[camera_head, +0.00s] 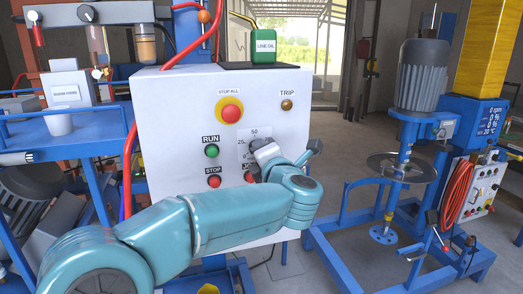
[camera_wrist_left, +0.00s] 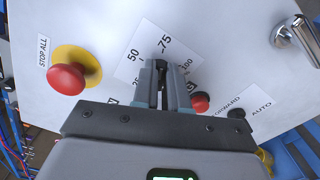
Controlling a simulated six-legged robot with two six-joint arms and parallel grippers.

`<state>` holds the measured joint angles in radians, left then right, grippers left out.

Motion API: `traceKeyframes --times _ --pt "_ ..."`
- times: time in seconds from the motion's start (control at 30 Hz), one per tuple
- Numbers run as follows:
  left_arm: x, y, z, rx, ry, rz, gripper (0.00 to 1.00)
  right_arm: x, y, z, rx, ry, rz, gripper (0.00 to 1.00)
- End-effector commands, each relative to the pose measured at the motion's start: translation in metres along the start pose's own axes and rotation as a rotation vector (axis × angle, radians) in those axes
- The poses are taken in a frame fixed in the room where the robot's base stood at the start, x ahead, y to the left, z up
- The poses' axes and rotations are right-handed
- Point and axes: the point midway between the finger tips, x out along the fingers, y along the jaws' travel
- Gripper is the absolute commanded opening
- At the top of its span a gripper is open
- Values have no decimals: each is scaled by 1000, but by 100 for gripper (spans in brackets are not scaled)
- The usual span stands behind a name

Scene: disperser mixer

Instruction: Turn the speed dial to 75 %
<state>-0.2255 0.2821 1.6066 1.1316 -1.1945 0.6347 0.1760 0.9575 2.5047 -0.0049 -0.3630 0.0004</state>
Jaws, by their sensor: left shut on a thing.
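The speed dial's white scale plate (camera_head: 244,136) is on the front of the grey-white control panel (camera_head: 185,100). Its 50, 25 and 0 marks show in the head view; 50, 75 and 100 show on the plate (camera_wrist_left: 139,67) in the left wrist view. My left gripper (camera_head: 262,150) reaches the dial from the front. In the left wrist view the gripper (camera_wrist_left: 161,75) is shut on the dark dial knob (camera_wrist_left: 160,64). The fingers hide most of the knob, so I cannot read its pointer. My right gripper is not in view.
A red STOP ALL button (camera_head: 231,113) sits above left of the dial. The green RUN button (camera_head: 212,151) and red STOP button (camera_head: 214,181) are at its left. A red button (camera_wrist_left: 200,102) lies close beside the fingers. The mixer (camera_head: 422,75) stands at right.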

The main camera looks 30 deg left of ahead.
Motion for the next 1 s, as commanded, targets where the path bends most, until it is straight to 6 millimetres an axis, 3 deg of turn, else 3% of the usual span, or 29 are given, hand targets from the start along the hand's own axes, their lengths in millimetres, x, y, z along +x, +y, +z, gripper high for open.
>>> traceKeyframes --times 0.37,0.4,0.47,0.8,1.0 --pt "0 1 1 2 -4 2 0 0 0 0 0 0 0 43" --pt "0 1 1 2 -4 2 22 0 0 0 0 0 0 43" --pt "0 1 1 2 -4 1 38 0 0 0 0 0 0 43" --pt "-4 0 0 2 -3 0 38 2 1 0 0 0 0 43" --pt "-38 -3 0 0 -7 0 38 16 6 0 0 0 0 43"
